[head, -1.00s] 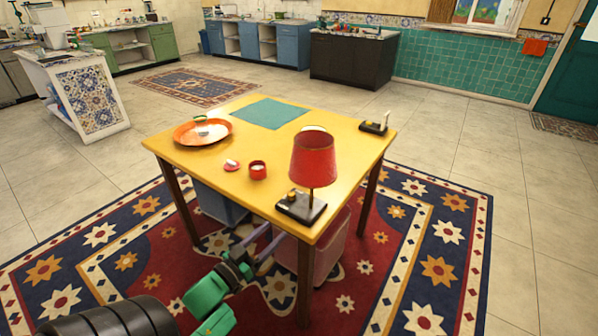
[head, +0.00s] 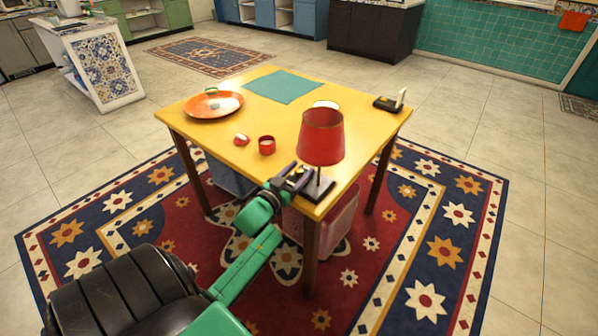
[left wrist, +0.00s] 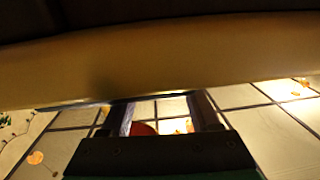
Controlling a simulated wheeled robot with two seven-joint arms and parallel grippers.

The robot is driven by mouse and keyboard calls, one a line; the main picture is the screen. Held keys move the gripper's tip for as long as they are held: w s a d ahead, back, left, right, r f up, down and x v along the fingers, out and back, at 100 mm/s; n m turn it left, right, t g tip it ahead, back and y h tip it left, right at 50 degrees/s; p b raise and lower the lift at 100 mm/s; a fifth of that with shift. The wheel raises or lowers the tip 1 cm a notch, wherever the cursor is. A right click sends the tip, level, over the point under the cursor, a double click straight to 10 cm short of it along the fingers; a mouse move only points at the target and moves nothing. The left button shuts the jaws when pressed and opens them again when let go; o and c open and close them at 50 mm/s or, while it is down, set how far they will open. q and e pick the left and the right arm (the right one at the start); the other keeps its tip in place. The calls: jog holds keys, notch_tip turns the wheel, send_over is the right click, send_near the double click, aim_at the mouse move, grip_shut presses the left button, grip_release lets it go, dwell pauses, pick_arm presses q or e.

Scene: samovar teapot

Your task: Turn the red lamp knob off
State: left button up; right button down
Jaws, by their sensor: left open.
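The red lamp (head: 321,137) stands upright on its dark base (head: 322,188) at the table's near right corner. My left gripper (head: 296,178) comes in from the left, over the near table edge, and its fingers are at the left side of the lamp base. They cover that part of the base, and I cannot make out the knob or tell whether the fingers touch it. In the left wrist view the fingers (left wrist: 167,112) are apart, with a small red patch between them that I cannot identify. My right gripper is not in view.
A pink bin (head: 335,222) stands under the table. A pale band crosses the left wrist view.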

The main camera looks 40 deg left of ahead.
pick_arm(q)
grip_shut()
jog(key=shift+r+m+h+p, duration=0.15)
jog(key=shift+m+h+p, duration=0.4)
jog(key=shift+h, duration=0.35)
jog(key=shift+m+h, duration=0.55)
jog(key=shift+h, duration=0.25)
jog(key=shift+f+m+h+b, duration=0.2)
jog(key=shift+m+h+b, duration=0.15)
jog(key=shift+h, duration=0.45)
jog(key=shift+f+m+g+h+b, duration=0.15)
jog(key=shift+m+g+h+b, duration=0.25)
jog(key=shift+m+h+b, duration=0.5)
jog(key=shift+m+h, duration=0.25)
jog(key=shift+h, duration=0.45)
jog(key=shift+r+g, duration=0.2)
jog(key=shift+g, duration=0.1)
